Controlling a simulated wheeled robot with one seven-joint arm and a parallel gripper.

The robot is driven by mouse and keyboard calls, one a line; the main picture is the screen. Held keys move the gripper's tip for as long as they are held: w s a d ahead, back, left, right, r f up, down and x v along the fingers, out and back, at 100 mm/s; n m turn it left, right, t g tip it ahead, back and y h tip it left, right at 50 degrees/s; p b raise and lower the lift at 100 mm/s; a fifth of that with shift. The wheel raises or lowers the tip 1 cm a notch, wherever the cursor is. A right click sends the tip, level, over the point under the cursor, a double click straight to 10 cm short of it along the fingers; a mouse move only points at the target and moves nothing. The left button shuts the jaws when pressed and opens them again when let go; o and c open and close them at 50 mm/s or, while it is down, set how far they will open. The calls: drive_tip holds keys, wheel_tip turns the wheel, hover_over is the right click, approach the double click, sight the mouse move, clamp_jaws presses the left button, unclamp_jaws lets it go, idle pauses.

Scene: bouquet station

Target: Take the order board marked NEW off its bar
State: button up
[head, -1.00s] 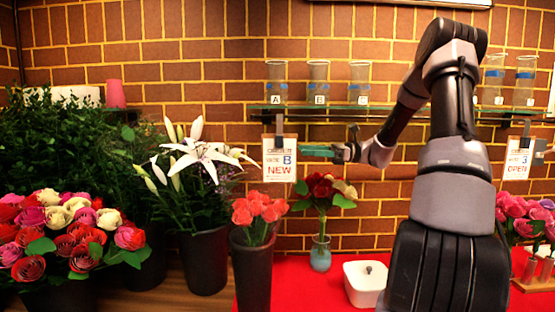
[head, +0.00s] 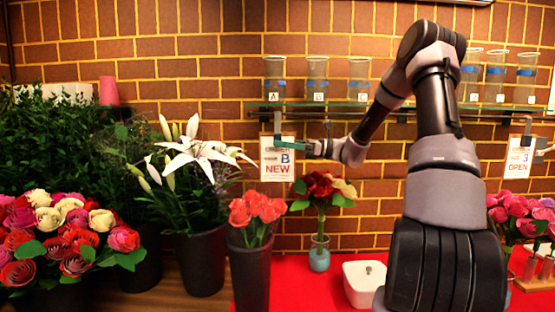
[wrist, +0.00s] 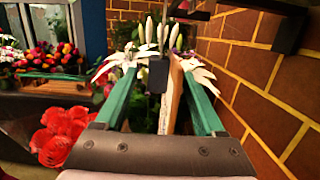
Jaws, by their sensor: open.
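The order board marked NEW (head: 277,172) is a white card with a wooden edge, hanging upright below the glass shelf from a dark hanger (head: 277,124). My gripper (head: 284,142), with green fingers, is at the board's upper part, coming from the right. In the wrist view the open fingers (wrist: 162,70) lie on either side of the board (wrist: 172,95), which shows nearly edge-on between them. A black clip (wrist: 157,76) is at its top. I see gaps beside the board, and contact does not show.
A glass shelf (head: 340,107) with several labelled glass cylinders runs above. A second board marked OPEN (head: 518,160) hangs at the right. White lilies (head: 195,155), coral roses (head: 256,210) and a small bouquet (head: 322,190) stand below and beside the board. The brick wall is close behind.

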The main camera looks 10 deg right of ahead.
drive_tip(key=shift+x, duration=0.75)
clamp_jaws()
idle(0.9)
